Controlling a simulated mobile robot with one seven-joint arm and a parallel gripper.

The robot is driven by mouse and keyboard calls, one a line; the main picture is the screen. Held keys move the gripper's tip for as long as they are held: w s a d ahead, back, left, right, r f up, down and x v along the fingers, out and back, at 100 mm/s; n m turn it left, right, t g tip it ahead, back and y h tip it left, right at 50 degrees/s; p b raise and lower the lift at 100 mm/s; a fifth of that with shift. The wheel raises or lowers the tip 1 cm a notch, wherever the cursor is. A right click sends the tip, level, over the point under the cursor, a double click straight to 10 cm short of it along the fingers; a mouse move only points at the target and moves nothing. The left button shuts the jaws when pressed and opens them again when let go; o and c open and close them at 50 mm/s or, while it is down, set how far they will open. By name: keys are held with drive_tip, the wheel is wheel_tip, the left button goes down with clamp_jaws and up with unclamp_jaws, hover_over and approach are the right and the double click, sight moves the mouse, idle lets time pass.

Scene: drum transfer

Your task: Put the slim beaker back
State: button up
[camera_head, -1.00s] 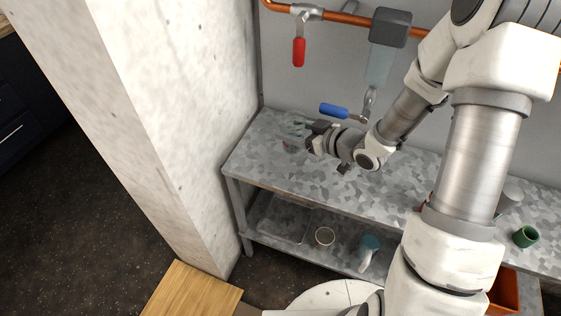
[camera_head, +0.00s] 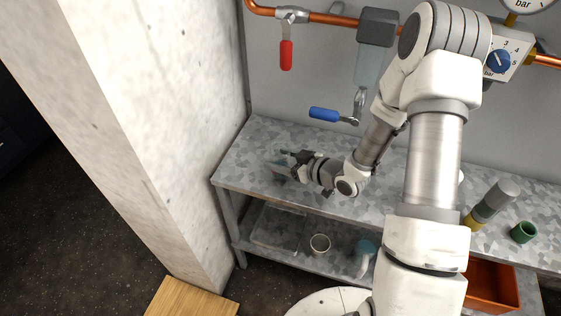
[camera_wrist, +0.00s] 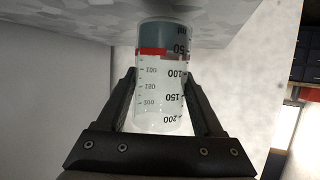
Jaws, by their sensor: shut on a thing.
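The slim beaker (camera_wrist: 163,80) is clear, with printed graduations, a red band and grey-teal contents at its far end. In the wrist view it stands between the two fingers of my gripper (camera_wrist: 165,108), which is shut on it. Its far end meets the grey speckled bench top in that view; I cannot tell whether it touches. In the head view my gripper (camera_head: 291,160) is over the left part of the metal bench (camera_head: 245,165). The beaker (camera_head: 279,163) is small there and partly hidden by the gripper.
Pipes with a red lever (camera_head: 286,55) and a blue lever (camera_head: 324,114) run behind the bench. A concrete pillar (camera_head: 160,110) stands left.

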drive_tip(key=shift+f, duration=0.3)
drive_tip(key=shift+f, duration=0.25)
drive_tip(key=o, duration=1.5)
drive_tip(key=shift+r, duration=0.1)
drive_tip(key=shift+c, duration=0.2)
